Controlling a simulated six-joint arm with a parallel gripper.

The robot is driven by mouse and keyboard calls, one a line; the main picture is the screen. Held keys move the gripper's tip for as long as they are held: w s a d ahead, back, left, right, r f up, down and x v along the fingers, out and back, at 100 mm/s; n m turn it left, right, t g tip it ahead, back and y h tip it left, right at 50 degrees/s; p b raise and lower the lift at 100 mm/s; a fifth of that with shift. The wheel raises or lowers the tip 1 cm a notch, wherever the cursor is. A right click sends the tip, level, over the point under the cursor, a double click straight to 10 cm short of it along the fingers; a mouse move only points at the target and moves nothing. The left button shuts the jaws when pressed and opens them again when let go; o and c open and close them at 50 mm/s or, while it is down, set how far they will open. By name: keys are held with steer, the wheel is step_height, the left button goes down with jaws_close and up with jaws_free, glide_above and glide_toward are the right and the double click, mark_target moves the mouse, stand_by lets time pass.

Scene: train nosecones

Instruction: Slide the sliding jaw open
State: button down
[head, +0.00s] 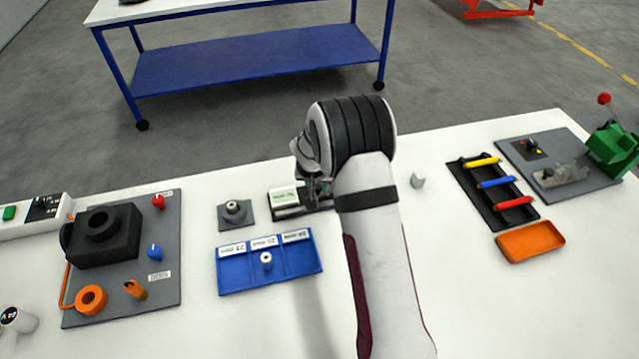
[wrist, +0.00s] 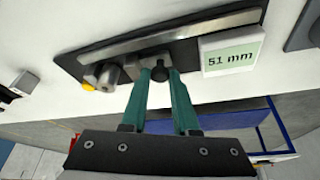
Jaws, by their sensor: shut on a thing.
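The measuring fixture (head: 287,212) lies on the white table, partly hidden behind my arm in the head view. In the wrist view its dark base (wrist: 205,28) carries a long metal rail. A display plate (wrist: 232,50) beside it reads 51 mm. A round black knob (wrist: 160,72), which looks like the sliding jaw's handle, sits at the near side of the rail. My gripper (wrist: 160,76) has its two green fingers shut on this knob, one on each side. Grey metal parts (wrist: 106,74) sit just left of the fingers. The jaw gap itself is not clear.
A blue three-part tray (head: 268,291) holding a small white piece stands in front of the fixture. A dark rack (head: 472,190) stands farther right.

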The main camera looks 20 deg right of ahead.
steer(key=c, duration=0.9)
jaws_free()
steer(key=shift+a, duration=0.2)
steer(key=shift+c, duration=0.2)
steer(key=v, duration=1.5)
steer(key=shift+s+r, duration=0.25)
steer(key=shift+r, duration=0.1)
steer(key=s+a+r+g+y, duration=0.1)
steer(key=s+a+g, duration=0.1)
steer(key=s, duration=1.4)
steer(key=s+a+r+m+g+y, duration=0.1)
steer(key=s+a+r+g+y, duration=0.1)
steer(key=s, duration=1.5)
steer(key=shift+a+r+y, duration=0.25)
steer(key=shift+a+y, duration=0.05)
steer(key=shift+a, duration=0.3)
